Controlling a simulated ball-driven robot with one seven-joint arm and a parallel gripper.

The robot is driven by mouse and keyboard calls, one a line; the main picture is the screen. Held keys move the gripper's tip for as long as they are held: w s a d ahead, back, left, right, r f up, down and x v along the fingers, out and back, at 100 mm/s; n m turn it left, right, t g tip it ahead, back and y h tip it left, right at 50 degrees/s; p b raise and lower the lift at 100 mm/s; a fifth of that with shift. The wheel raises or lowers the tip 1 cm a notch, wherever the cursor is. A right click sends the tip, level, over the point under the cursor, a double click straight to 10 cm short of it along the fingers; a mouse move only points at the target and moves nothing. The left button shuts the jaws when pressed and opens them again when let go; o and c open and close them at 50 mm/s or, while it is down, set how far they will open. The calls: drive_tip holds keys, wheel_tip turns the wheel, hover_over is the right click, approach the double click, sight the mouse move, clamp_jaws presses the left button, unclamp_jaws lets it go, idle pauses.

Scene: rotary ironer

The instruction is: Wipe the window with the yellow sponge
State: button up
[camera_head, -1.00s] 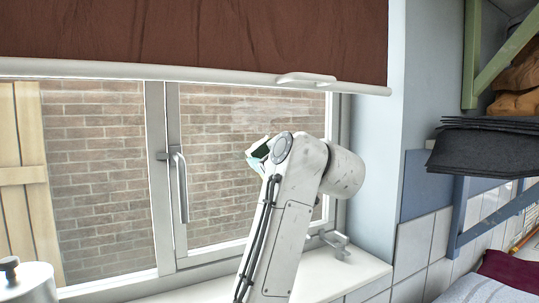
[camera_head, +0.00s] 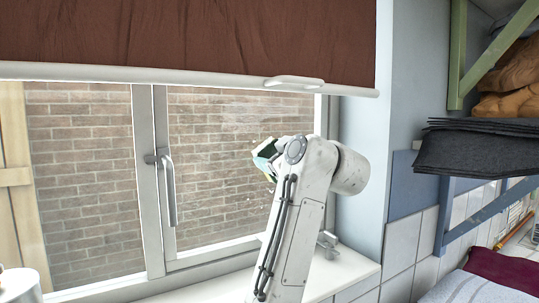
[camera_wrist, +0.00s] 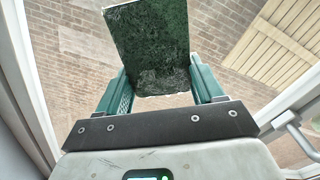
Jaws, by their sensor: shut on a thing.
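The window (camera_head: 215,150) has two panes in a pale frame, with a brick wall behind the glass. A faint hazy smear (camera_head: 245,106) shows high on the right pane, and pale specks show lower down. My gripper (camera_head: 264,156) is in front of the right pane, mostly hidden by my wrist. In the wrist view my gripper (camera_wrist: 160,88) has its green fingers shut on the sponge (camera_wrist: 150,45), whose dark green scouring face is towards the camera. I cannot tell whether the sponge touches the glass.
A window handle (camera_head: 169,188) stands out on the middle frame. A brown blind (camera_head: 190,38) with a white bottom bar hangs above. The white sill (camera_head: 330,278) runs below. Shelves with a dark folded stack (camera_head: 480,148) are at the right.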

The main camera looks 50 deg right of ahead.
sight(258, 153)
drive_tip(key=s+d+p, duration=0.1)
drive_tip(key=s+d, duration=0.1)
drive_tip(key=d, duration=0.5)
drive_tip(key=shift+d, duration=0.3)
idle(0.3)
drive_tip(key=shift+a, duration=0.1)
drive_tip(key=shift+w+a+p, duration=0.1)
drive_tip(key=shift+w+a, duration=0.45)
drive_tip(key=shift+a, duration=1.4)
drive_tip(key=shift+w+a+p, duration=0.15)
drive_tip(key=shift+w+a, duration=0.45)
drive_tip(key=shift+a, duration=1.35)
drive_tip(key=shift+w+a+p, duration=0.1)
drive_tip(key=shift+w+a, duration=0.45)
drive_tip(key=shift+a, duration=1.4)
drive_tip(key=shift+r, duration=0.1)
drive_tip(key=shift+d, duration=0.15)
drive_tip(key=shift+s+d, duration=0.1)
drive_tip(key=shift+d, duration=0.1)
drive_tip(key=s+d+p, duration=0.2)
drive_tip(key=s+d, duration=0.1)
drive_tip(key=d, duration=0.8)
drive_tip(key=shift+p, duration=0.3)
